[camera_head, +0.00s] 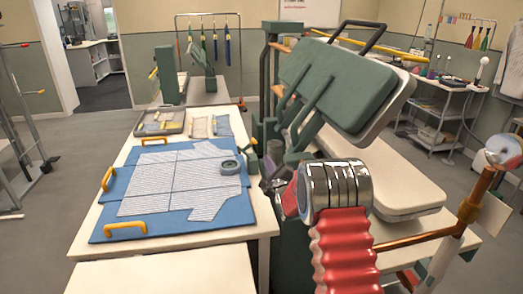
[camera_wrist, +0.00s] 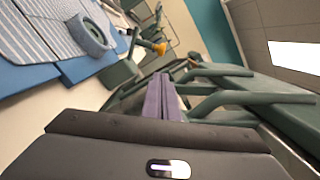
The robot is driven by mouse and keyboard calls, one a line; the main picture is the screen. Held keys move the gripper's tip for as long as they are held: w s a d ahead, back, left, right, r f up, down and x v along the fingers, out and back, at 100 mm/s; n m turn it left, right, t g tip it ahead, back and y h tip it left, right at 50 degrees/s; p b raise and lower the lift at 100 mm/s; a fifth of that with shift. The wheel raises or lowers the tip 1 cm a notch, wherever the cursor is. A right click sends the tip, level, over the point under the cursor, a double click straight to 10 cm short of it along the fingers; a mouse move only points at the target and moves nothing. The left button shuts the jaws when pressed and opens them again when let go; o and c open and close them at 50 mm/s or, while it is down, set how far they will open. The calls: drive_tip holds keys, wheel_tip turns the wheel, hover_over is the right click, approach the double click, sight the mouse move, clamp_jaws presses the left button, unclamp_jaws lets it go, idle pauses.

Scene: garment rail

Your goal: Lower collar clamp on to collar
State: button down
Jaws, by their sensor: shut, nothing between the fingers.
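My gripper (camera_wrist: 161,97) shows in the wrist view as two purple fingers pressed together, empty. In the head view it is mostly hidden behind my red and chrome arm. A striped shirt piece (camera_head: 165,182) lies flat on a blue board (camera_head: 100,236). A grey-blue ring (camera_head: 231,167) rests at its right side and also shows in the wrist view (camera_wrist: 88,34). Beside the ring stands a small dark green fitting with an orange knob (camera_wrist: 160,48). A large green padded press head (camera_head: 335,82) is raised at a tilt above a pale lower pad (camera_head: 405,185). I cannot tell which part is the collar clamp.
Yellow handles (camera_head: 125,230) stand on the board's left side and front. A tray (camera_head: 160,121) and small fabric pieces (camera_head: 200,127) lie at the table's back. Green press links (camera_wrist: 230,85) are close to the right of my fingers.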

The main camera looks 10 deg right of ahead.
drive_tip(key=w, duration=1)
drive_tip(key=shift+a+r, duration=0.25)
drive_tip(key=shift+a, duration=0.05)
drive_tip(key=shift+d, duration=0.2)
idle(0.3)
drive_tip(key=shift+a, duration=0.1)
